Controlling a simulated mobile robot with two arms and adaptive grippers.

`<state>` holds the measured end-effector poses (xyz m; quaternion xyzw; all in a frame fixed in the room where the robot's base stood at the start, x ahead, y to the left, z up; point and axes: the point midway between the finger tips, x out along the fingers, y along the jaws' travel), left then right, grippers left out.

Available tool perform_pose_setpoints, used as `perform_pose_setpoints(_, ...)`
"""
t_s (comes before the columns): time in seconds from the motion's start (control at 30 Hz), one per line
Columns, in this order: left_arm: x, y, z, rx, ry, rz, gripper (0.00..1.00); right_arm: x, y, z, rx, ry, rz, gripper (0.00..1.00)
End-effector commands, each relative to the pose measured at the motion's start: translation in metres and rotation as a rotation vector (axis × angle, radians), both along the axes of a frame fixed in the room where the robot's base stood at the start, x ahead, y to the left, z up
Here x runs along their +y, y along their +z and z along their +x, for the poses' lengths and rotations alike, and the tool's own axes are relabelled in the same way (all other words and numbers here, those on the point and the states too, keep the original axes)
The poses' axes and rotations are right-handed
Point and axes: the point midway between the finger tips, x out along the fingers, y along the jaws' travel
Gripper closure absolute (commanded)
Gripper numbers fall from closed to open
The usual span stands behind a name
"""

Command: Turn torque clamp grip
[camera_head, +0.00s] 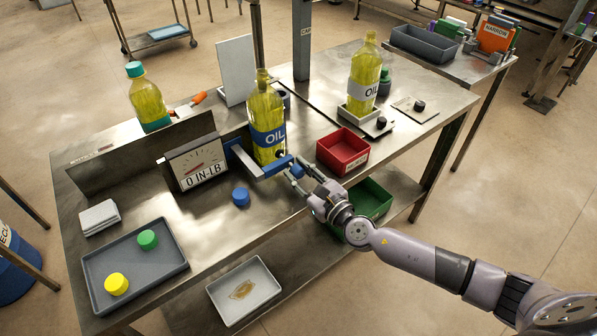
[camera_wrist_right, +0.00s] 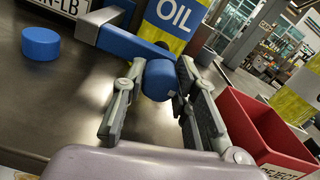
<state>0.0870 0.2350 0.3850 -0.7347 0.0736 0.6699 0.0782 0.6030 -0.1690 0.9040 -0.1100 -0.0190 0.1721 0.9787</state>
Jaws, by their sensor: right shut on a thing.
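The torque gauge (camera_head: 198,166) reads "0 IN-LB" on its dial, with a red needle. A blue clamp arm (camera_head: 262,166) reaches from it in front of an oil bottle (camera_head: 267,109) with a blue "OIL" label. The clamp's round blue grip (camera_wrist_right: 159,80) sits at the arm's near end in the wrist view. My right gripper (camera_head: 298,174) is shut on this grip, with one finger on each side in the wrist view (camera_wrist_right: 161,74). My left gripper is not in view.
A loose blue cap (camera_head: 241,197) lies on the bench in front of the gauge. A red bin (camera_head: 343,151) stands just right of my gripper. A grey tray (camera_head: 137,265) holds green and yellow caps. Another oil bottle (camera_head: 365,76) stands behind the red bin.

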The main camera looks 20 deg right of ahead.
Motion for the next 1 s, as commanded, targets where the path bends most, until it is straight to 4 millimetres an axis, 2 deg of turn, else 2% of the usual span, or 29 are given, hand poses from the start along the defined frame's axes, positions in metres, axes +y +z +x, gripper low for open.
perform_pose_setpoints(0.13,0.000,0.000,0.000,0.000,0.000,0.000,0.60,0.000,0.000,0.000,0.000,-0.001,0.000,1.00)
perform_pose_setpoints(0.47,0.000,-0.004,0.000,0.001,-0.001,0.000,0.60,0.000,-0.001,0.000,0.016,-0.001,0.044,1.00)
perform_pose_setpoints(0.67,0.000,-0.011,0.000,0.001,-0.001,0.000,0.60,0.000,-0.002,0.000,0.055,-0.001,0.155,1.00)
perform_pose_setpoints(1.0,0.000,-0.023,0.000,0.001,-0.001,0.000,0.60,0.000,-0.002,0.000,0.160,-0.001,0.445,1.00)
